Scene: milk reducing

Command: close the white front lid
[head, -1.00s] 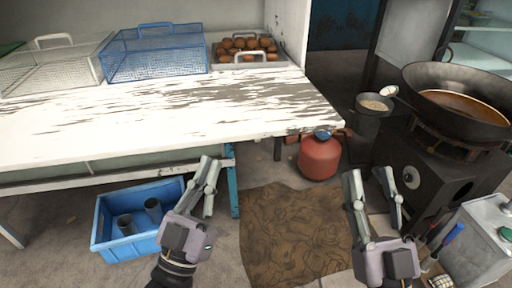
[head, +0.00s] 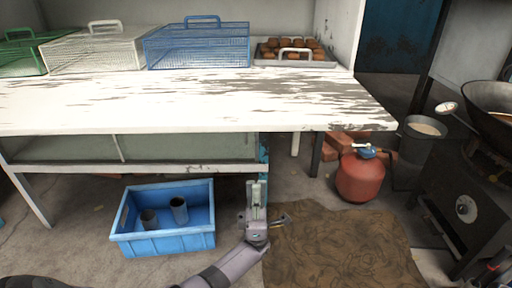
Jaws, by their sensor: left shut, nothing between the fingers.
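A white wire-mesh cover (head: 95,52) with a handle on top stands at the back left of the worn white table (head: 170,105). It is between a green mesh cover (head: 24,55) and a blue mesh cover (head: 197,48). I cannot tell for sure which part is the white front lid. My left gripper (head: 257,195) is shut and empty, pointing up in front of the table's lower edge. It is well away from the white cover. My right gripper is not in view.
A metal tray (head: 262,62) of brown round items with a white handle is at the table's back right. A blue crate (head: 165,243) is on the floor left of my gripper. A red gas cylinder (head: 361,178) and a dark stove (head: 460,205) stand right. A brown mat (head: 335,250) lies on the floor.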

